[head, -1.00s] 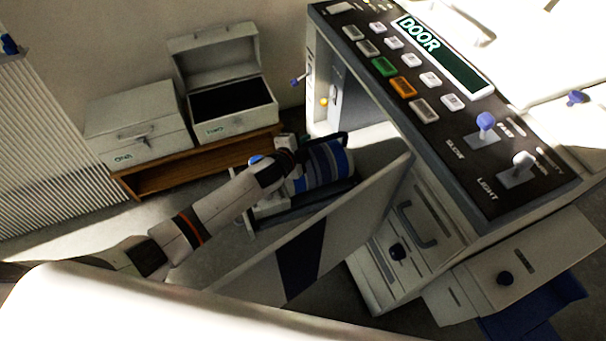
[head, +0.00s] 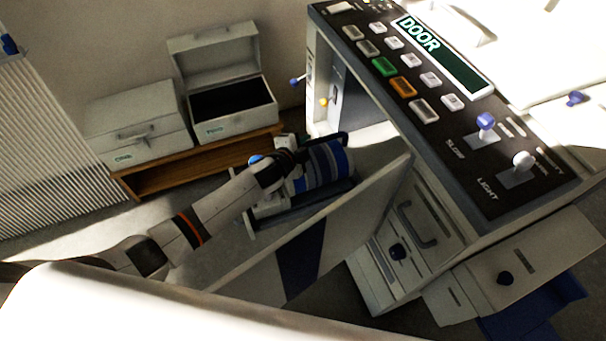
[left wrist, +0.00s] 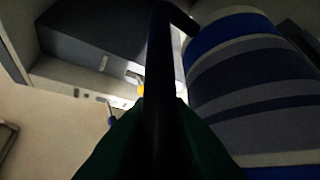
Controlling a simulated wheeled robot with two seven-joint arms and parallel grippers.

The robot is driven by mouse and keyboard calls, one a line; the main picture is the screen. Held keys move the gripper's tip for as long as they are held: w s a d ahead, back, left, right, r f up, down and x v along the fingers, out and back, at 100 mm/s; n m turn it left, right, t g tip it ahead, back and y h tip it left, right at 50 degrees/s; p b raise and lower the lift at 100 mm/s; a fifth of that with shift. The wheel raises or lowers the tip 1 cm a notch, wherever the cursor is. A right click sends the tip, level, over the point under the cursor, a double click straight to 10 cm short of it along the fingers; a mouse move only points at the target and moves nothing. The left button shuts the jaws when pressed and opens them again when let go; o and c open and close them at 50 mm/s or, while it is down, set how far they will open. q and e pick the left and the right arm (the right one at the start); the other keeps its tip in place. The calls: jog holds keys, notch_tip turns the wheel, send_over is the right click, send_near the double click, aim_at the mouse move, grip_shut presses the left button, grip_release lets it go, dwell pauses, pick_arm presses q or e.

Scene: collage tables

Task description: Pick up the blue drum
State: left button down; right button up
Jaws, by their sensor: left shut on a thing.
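The blue drum (head: 322,165), striped blue and grey, lies on its side on a pulled-out rack beside the open door of the copier. It also shows large at the right of the left wrist view (left wrist: 250,90). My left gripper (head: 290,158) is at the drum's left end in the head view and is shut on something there. A dark bar, which looks like the drum's handle (left wrist: 163,80), runs up the middle of the left wrist view. The fingertips are hard to make out in the dark. My right gripper is not in view.
The copier's open door (head: 345,225) stands close in front of the drum. The control panel (head: 440,100) rises at the right. An open box (head: 235,125) and a closed box (head: 135,135) stand on a wooden shelf (head: 165,180) at the left.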

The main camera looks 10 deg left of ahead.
pick_arm(q)
jog(key=shift+w+r, duration=0.15)
jog(key=shift+r, duration=0.45)
notch_tip(320, 180, up, 9)
jog(key=p, duration=0.1)
jog(key=shift+r+p, duration=0.15)
jog(key=shift+p, duration=0.2)
dwell(0.7)
